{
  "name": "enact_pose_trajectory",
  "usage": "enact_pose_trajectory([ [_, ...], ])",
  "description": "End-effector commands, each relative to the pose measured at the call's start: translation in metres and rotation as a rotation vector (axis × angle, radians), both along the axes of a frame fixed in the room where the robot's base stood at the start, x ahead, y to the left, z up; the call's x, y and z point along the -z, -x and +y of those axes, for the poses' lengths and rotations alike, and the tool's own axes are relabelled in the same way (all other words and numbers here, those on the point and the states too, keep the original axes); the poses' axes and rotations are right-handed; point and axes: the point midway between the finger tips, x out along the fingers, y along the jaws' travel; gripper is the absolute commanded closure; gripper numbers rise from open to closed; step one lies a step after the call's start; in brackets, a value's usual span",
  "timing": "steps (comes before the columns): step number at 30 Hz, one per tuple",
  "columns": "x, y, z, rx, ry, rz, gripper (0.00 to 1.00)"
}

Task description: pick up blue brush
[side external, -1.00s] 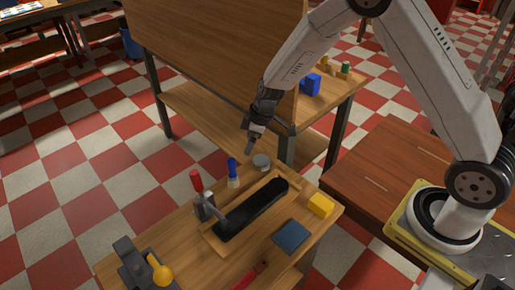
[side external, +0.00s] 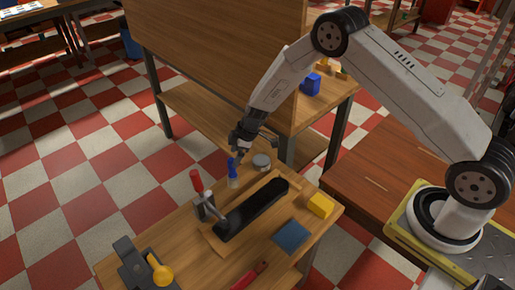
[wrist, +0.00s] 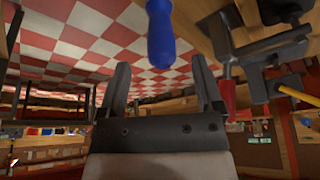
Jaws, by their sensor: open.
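The blue brush (side external: 232,170) stands upright near the back edge of the wooden bench, its blue handle up and a pale lower end. In the wrist view its blue handle (wrist: 160,38) shows at the top centre, just beyond and between the fingertips. My gripper (side external: 238,155) is at the top of the brush handle in the side view, tilted down toward it. In the wrist view my gripper (wrist: 161,68) has its two dark fingers wide apart with nothing between them. Whether a finger touches the brush cannot be told.
A red-handled clamp (side external: 199,192) stands close left of the brush. A round grey tin (side external: 261,161) is close on its right. A black part (side external: 252,209) lies in a wooden tray in front. A yellow block (side external: 321,204) and blue square (side external: 291,235) lie at right.

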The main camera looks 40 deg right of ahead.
Motion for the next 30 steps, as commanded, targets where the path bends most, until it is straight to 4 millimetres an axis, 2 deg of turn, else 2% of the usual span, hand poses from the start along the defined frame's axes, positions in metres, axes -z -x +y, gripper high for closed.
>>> enact_pose_trajectory([
  [14, 0.012, -0.002, 0.005, 0.0, 0.0, 0.0, 0.16],
  [24, 0.042, -0.008, 0.015, -0.001, 0.002, 0.0, 0.16],
  [30, 0.054, -0.011, 0.019, 0.0, 0.001, 0.0, 0.16],
])
